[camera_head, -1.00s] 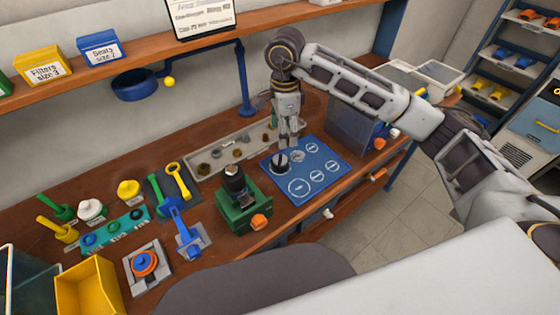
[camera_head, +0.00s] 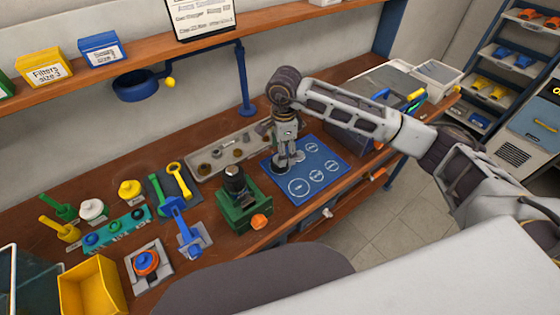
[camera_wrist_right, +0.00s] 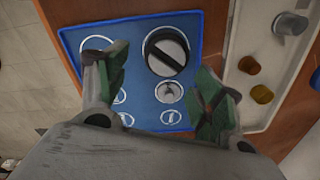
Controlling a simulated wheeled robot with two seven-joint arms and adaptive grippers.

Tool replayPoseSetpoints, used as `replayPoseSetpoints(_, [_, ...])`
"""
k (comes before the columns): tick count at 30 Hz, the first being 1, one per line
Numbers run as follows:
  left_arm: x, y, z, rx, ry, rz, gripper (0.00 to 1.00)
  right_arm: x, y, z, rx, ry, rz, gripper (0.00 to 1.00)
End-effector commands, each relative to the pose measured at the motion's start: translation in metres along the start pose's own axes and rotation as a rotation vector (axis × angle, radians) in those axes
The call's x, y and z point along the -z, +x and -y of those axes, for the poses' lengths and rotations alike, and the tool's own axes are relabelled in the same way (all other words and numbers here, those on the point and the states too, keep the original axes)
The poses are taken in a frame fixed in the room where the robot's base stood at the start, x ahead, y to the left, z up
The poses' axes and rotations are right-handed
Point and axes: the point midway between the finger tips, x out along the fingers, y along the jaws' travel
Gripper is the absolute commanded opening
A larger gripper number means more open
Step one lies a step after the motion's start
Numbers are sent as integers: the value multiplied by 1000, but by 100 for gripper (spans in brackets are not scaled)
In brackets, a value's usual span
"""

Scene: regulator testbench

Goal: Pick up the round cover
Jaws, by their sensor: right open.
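The round cover (camera_wrist_right: 166,52), a silver disc with a dark bar across it, lies on the blue mat (camera_wrist_right: 210,45). In the head view it is partly hidden by my right gripper (camera_head: 289,163), which is low over the upper left part of the mat (camera_head: 325,188). In the right wrist view, the green-padded fingers of that gripper (camera_wrist_right: 160,78) are apart, with nothing held. The cover is beyond the fingertips, and a smaller silver part (camera_wrist_right: 168,92) shows between the fingers. My left gripper is not in view.
A grey tray of small parts (camera_head: 212,173) lies behind the mat. A green fixture with a black cylinder (camera_head: 240,205) stands left of the mat. A dark bin (camera_head: 350,137) stands to the right. The mat's lower part has empty printed circles.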

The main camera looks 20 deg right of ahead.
Motion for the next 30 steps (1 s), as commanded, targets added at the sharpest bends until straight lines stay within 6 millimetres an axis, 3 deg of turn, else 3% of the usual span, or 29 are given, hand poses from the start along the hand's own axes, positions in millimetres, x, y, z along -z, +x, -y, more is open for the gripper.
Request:
replayPoseSetpoints(8, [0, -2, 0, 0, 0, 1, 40, -2, 4, 1, -2, -1, 1, 68])
replayPoseSetpoints(21, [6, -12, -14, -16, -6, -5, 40, -9, 47, 7, -1, 0, 0, 68])
replayPoseSetpoints(30, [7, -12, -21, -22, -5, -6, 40, -9, 52, 7, 0, -1, 0, 68])
